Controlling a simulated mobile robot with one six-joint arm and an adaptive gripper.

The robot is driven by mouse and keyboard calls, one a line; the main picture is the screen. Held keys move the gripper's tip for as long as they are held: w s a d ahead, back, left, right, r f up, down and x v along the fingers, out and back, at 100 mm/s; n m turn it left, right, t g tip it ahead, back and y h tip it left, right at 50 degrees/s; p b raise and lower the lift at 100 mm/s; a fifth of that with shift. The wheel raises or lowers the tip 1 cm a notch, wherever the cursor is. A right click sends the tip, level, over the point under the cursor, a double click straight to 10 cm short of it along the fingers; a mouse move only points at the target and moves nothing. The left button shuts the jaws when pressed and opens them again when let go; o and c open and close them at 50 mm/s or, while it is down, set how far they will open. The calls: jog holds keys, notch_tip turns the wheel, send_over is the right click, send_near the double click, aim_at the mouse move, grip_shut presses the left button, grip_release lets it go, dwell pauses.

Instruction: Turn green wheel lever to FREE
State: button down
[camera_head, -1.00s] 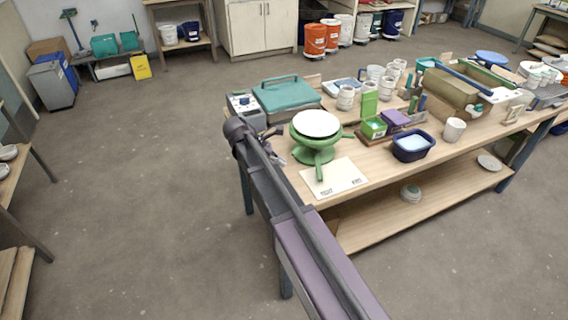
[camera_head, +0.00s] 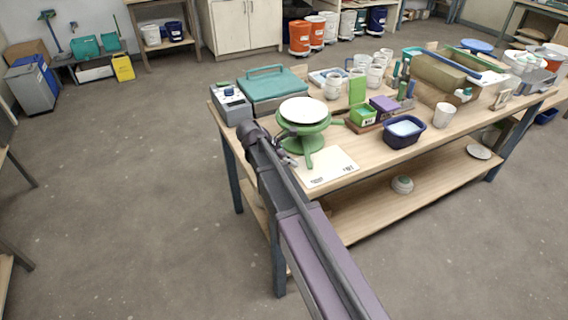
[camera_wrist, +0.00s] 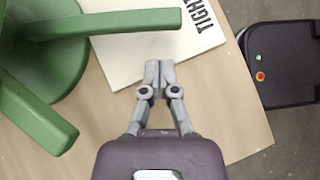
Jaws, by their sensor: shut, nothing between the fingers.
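The green wheel (camera_head: 290,127) stands on the table with a round white disc (camera_head: 304,110) on top. A green lever-like arm (camera_head: 309,158) sticks out low from it toward a white card (camera_head: 335,168); in the wrist view the arm (camera_wrist: 120,21) crosses over the card (camera_wrist: 140,62). Letters reading "TIGH" show there, cut off by the frame; the other label is too small to read. My gripper (camera_wrist: 153,70) is shut and empty, its tips at the card's edge in that view and apart from the green arm. In the head view my arm partly hides it.
A grey box (camera_head: 232,103) and a teal-lidded case (camera_head: 272,85) stand behind the wheel. A green container (camera_head: 363,117) and a navy basin (camera_head: 404,131) stand to its right. The table's front edge is near the card.

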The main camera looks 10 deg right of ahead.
jog(key=shift+s+d, duration=0.1)
jog(key=shift+d, duration=1.05)
jog(key=shift+s, duration=0.1)
